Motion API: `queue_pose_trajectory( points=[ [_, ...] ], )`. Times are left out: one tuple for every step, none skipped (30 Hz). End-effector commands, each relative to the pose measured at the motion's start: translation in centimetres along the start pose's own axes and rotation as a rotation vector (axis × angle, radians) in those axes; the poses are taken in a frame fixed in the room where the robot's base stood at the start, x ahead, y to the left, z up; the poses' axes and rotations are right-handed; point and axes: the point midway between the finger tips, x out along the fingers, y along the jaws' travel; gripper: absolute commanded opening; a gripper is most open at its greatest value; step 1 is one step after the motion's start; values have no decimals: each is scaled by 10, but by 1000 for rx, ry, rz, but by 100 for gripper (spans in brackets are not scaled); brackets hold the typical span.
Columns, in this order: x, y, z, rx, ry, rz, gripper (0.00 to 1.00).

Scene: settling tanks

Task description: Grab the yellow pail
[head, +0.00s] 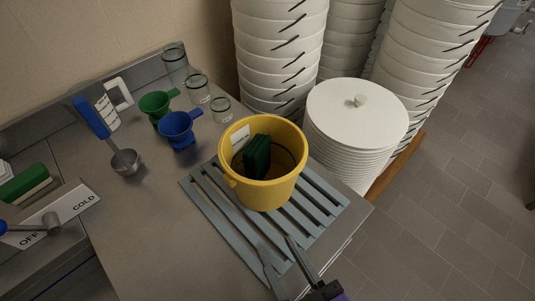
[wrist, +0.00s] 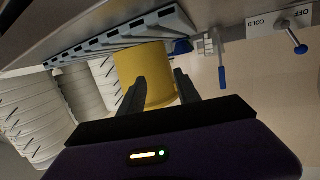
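The yellow pail (head: 262,190) stands upright on a grey slatted rack (head: 215,210) at the counter's front right. A dark green block (head: 257,157) and a white label show inside it. My gripper (head: 276,246) is on the near side of the pail, low over the rack, its two dark fingers apart with nothing between them. In the wrist view, which looks upside down, the pail (wrist: 147,66) lies beyond the open fingers (wrist: 161,78), more toward the left finger, which overlaps it in the picture. The fingers seem apart from the pail.
Blue (head: 180,129) and green (head: 155,104) funnels, glass jars (head: 198,90) and a ladle (head: 126,162) stand left of and behind the pail. Stacked white buckets (head: 281,55) and a lidded stack (head: 355,115) stand close behind and right. Open floor lies at right.

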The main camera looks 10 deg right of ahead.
Motion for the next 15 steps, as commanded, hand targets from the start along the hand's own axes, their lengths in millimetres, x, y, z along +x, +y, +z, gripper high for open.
queue_pose_trajectory(
  points=[
    [15, -17, -28, -12, 26, -32, 39],
    [23, -26, -38, -20, 33, -48, 39],
    [33, -38, -53, -32, 45, -67, 39],
    [40, -48, -65, -41, 54, -82, 39],
    [46, -57, -76, -50, 63, -94, 39],
    [54, -70, -93, -63, 77, -110, 39],
    [59, -79, -104, -72, 82, -121, 39],
    [64, -87, -113, -82, 79, -124, 39],
    [71, -96, -120, -96, 58, -118, 39],
    [76, -101, -124, -106, 38, -106, 39],
    [80, -104, -128, -114, 14, -88, 39],
    [84, -106, -131, -119, -19, -58, 39],
    [86, -105, -132, -120, -44, -30, 39],
    [87, -104, -133, -119, -67, -1, 39],
    [88, -101, -135, -115, -94, 40, 39]
  ],
)
